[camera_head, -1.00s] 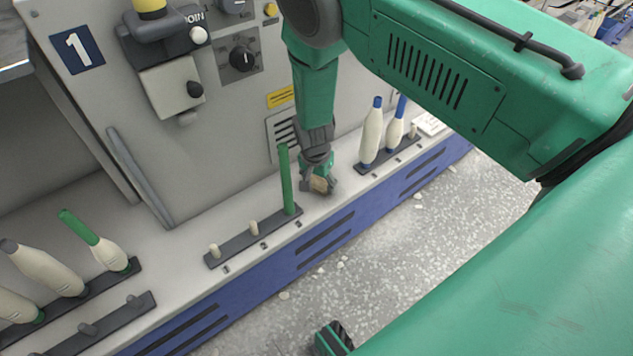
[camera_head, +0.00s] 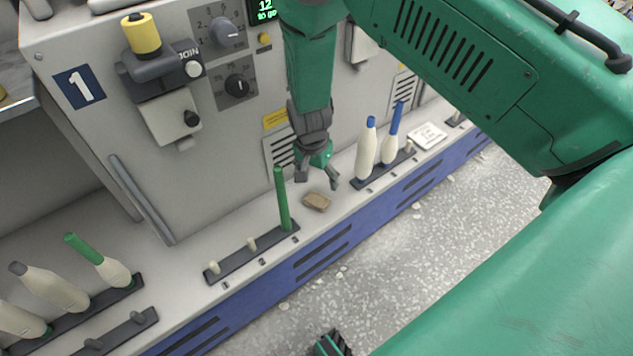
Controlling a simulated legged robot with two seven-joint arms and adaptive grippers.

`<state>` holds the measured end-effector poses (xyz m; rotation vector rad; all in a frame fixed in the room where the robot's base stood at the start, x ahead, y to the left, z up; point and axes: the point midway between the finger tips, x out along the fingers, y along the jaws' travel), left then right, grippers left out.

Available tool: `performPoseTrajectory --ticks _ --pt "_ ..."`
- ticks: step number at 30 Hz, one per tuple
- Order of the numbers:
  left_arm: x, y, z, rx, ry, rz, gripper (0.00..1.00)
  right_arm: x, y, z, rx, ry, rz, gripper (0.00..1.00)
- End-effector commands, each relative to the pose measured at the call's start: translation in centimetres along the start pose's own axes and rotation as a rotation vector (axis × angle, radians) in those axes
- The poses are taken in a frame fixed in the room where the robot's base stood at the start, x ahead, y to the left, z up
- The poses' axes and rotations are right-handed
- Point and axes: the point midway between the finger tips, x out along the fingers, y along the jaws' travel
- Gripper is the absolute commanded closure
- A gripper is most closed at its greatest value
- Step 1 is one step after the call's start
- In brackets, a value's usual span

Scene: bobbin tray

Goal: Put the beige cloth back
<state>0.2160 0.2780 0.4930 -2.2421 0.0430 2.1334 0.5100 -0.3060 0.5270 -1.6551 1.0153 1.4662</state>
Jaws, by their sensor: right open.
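The beige cloth (camera_head: 317,201), a small tan folded piece, lies on the pale ledge just right of the peg strip with the green tube. My right gripper (camera_head: 319,182) is open and empty above and slightly behind the cloth, its fingers pointing down and apart from it. A dark ridged tip at the bottom edge (camera_head: 331,344) may be part of my left gripper; its jaws cannot be made out.
A green tube (camera_head: 282,199) stands on a dark peg strip (camera_head: 225,267) left of the cloth. Bobbins with blue tops (camera_head: 367,147) stand close on the right. More bobbins (camera_head: 99,261) lean at left. A white card (camera_head: 428,135) lies beyond. The ledge drops to a speckled floor.

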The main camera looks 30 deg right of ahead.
Motion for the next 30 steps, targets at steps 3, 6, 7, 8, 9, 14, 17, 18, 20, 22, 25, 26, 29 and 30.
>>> performPoseTrajectory --ticks 3,6,7,8,9,14,17,18,20,22,25,26,29,30 --pt "-0.5 0.0 0.0 0.000 0.000 0.000 0.60 -1.4 -0.1 0.1 -0.002 0.002 0.001 0.24" --pt "-0.6 0.0 0.0 -0.001 0.000 0.000 0.60 -1.8 -0.1 0.2 -0.002 0.003 0.001 0.24" --pt "-0.6 0.0 0.0 -0.001 0.000 0.000 0.60 -1.8 -0.1 0.2 -0.002 0.003 0.001 0.24" --pt "-0.6 0.0 0.0 -0.001 0.000 0.000 0.60 -1.8 -0.1 0.1 -0.002 0.002 0.001 0.24" --pt "-0.6 0.0 0.0 -0.001 0.000 0.000 0.60 -1.6 0.1 0.1 -0.005 0.002 0.002 0.24" --pt "-0.5 0.0 0.0 -0.001 0.000 -0.001 0.60 1.1 5.0 1.6 -0.158 0.011 0.033 0.24" --pt "-0.5 0.0 0.0 -0.001 0.000 0.000 0.60 3.3 11.2 4.2 -0.401 0.013 0.050 0.24" --pt "-0.5 0.0 0.0 -0.001 0.000 0.000 0.60 3.8 13.8 5.7 -0.512 0.006 0.049 0.24" --pt "-0.5 0.0 0.0 -0.001 0.000 0.000 0.60 4.0 17.2 7.9 -0.675 -0.007 0.035 0.24" --pt "-0.5 0.0 0.0 0.000 0.000 0.000 0.60 3.6 20.5 10.5 -0.843 -0.027 0.007 0.24" --pt "-0.5 0.0 0.0 0.000 0.000 0.000 0.60 2.5 23.6 13.5 -1.021 -0.051 -0.044 0.24" --pt "-0.5 0.0 0.0 0.000 0.000 0.000 0.60 2.2 24.2 14.2 -1.058 -0.055 -0.058 0.24" --pt "-0.5 0.0 0.0 -0.001 0.000 0.000 0.60 1.4 25.2 15.4 -1.134 -0.062 -0.090 0.24" --pt "-0.5 0.0 0.0 -0.001 0.000 0.000 0.60 1.3 25.4 15.7 -1.146 -0.062 -0.096 0.24"
